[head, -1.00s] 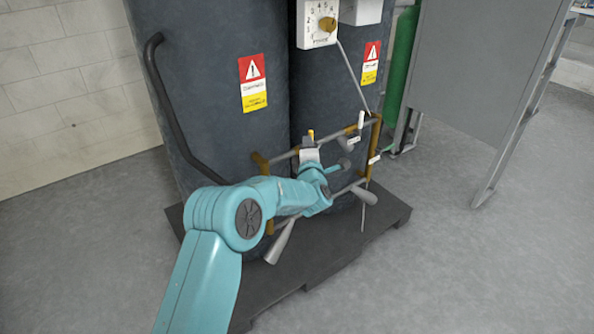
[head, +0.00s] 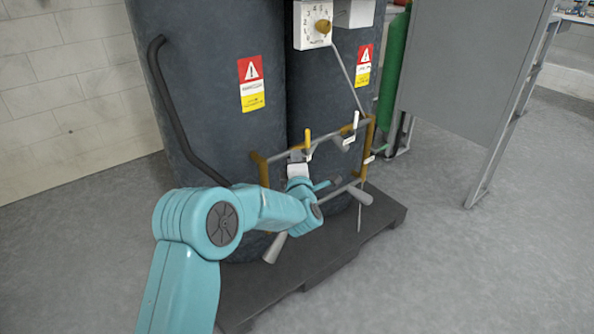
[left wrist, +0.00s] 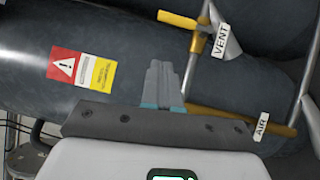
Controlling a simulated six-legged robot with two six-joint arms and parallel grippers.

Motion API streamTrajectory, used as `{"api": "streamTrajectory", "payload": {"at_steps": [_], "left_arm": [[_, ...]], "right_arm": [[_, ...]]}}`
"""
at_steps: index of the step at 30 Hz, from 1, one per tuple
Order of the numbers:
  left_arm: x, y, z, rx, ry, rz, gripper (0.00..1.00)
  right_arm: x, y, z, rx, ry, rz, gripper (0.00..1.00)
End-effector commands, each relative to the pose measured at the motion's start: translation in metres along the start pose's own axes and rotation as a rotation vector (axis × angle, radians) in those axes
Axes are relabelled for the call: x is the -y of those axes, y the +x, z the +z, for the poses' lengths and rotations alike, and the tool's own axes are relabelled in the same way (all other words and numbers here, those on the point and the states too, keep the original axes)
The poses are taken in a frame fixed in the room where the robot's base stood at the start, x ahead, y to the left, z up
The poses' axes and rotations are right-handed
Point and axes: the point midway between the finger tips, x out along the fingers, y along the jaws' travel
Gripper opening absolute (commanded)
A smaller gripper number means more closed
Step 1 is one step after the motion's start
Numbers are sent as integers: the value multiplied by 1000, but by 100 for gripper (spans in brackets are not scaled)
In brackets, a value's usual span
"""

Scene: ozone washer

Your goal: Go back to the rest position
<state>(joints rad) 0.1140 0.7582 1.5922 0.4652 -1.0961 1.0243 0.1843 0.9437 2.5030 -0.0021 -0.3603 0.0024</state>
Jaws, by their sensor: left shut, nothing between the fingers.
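My left arm (head: 185,250) reaches in from the lower left of the head view to the pipe frame in front of the dark tanks. My left gripper (head: 298,156) is at the left part of that frame, just below a yellow valve handle (head: 308,142). Its fingertips are hard to make out there. In the left wrist view the gripper (left wrist: 160,68) is shut and empty, its fingers pointing at the dark tank (left wrist: 130,25). A yellow handle (left wrist: 177,19) with a VENT tag (left wrist: 221,41) lies beyond the tips, apart from them. My right gripper is not in view.
The pipe frame (head: 368,150) has valves and tags. The tanks (head: 210,120) stand on a dark pallet (head: 300,270). A control box (head: 313,25) with a dial is above. A grey panel (head: 470,70) and green cylinder (head: 393,70) stand at right. The floor (head: 480,270) at right is clear.

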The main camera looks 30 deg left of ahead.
Motion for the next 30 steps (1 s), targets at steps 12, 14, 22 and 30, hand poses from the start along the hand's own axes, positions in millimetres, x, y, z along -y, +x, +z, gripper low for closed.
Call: {"api": "streamTrajectory", "payload": {"at_steps": [12, 14, 22, 30], "left_arm": [[-2, -49, 0, 0, 0, -1, 0], [-1, -50, 0, 0, 0, -1, 0], [67, -69, -10, 22, 73, -128, 0], [240, -208, 0, 438, 480, -634, 0]], "right_arm": [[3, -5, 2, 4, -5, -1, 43], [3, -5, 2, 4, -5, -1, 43], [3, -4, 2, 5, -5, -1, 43], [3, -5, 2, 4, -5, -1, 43]]}}
